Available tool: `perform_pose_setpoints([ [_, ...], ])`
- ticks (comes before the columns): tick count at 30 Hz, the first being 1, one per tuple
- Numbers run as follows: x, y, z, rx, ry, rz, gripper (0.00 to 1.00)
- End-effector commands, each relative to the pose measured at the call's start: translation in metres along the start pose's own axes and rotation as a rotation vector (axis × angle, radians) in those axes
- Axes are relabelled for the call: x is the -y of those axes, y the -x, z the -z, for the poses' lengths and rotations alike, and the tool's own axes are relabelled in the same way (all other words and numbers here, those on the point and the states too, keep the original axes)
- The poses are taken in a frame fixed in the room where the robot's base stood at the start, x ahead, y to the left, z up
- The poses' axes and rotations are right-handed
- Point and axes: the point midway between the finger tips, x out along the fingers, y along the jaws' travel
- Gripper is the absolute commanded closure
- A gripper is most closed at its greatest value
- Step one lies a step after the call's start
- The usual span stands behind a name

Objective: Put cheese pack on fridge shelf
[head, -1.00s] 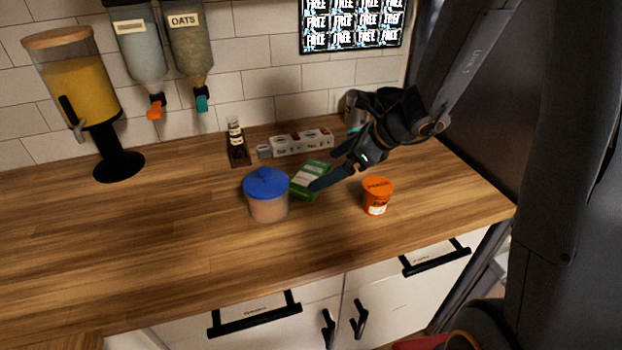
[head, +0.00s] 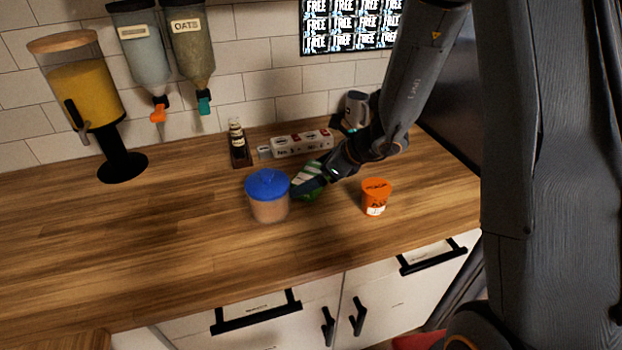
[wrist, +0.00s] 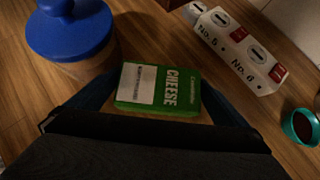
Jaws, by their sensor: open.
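In the wrist view my gripper (wrist: 155,105) is open, with one dark finger to each side of the pack and nothing clearly held. Contact between fingers and pack cannot be told. The fridge shelf is not clearly seen.
A blue-lidded jar (head: 268,195) stands close left of the pack. An orange tub (head: 376,197) is to the right. A white numbered box (head: 302,143) and a dark bottle (head: 238,145) are behind. The counter's left part (head: 130,235) is clear.

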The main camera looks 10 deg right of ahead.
Motion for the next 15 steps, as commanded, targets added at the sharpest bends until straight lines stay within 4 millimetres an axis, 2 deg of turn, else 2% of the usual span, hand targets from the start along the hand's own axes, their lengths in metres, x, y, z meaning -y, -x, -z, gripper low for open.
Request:
perform_pose_setpoints([
  [5,0.0,-0.0001,0.0,0.0,0.0,0.0,0.02],
  [12,0.0002,0.0002,-0.0004,0.001,0.0,0.0,0.4],
  [15,0.0002,0.0003,-0.0004,0.001,0.0,0.0,0.4],
])
